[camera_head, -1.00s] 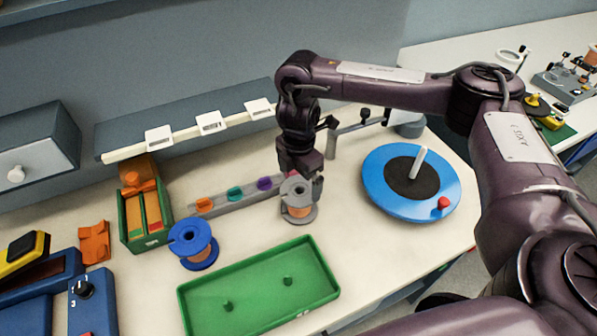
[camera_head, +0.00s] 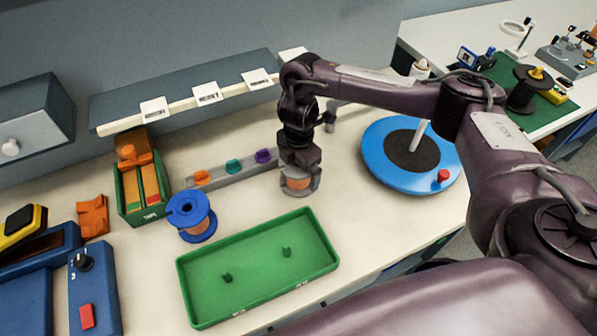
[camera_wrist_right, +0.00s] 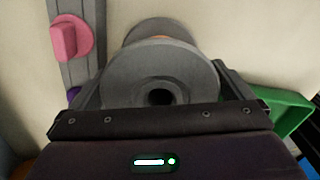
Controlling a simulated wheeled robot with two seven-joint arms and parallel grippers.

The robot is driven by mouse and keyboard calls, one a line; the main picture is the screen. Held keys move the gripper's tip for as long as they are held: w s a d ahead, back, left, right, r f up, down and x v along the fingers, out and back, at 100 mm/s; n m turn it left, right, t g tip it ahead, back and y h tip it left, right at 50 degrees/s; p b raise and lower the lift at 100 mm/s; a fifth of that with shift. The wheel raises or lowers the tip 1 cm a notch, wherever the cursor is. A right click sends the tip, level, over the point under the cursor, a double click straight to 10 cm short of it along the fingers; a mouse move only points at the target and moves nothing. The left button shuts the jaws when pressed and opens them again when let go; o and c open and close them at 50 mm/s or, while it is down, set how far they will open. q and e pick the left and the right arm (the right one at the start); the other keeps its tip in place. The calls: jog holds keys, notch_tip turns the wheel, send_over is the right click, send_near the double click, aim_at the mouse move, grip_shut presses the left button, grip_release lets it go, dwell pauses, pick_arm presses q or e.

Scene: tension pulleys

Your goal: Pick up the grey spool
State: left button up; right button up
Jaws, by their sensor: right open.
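The grey spool (camera_head: 298,184), with copper-coloured winding, stands on the table behind the green tray. Its top flange is hidden by my right gripper (camera_head: 299,168) in the head view. In the right wrist view the grey spool (camera_wrist_right: 160,72) lies right in front of the gripper (camera_wrist_right: 160,100), its flange and dark centre hole between the two open fingers. The fingers are around the spool's upper part; I cannot tell whether they touch it. My left gripper is not in view.
A blue spool (camera_head: 191,215) stands to the left. The green tray (camera_head: 185,290) with two pegs lies in front. A grey rail with coloured knobs (camera_head: 222,172) runs beside the grey spool. A blue turntable (camera_head: 383,177) is to the right.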

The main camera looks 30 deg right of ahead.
jog(key=c, duration=1.4)
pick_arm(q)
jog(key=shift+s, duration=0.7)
pick_arm(e)
jog(key=shift+c, duration=0.2)
jog(key=shift+r, duration=0.1)
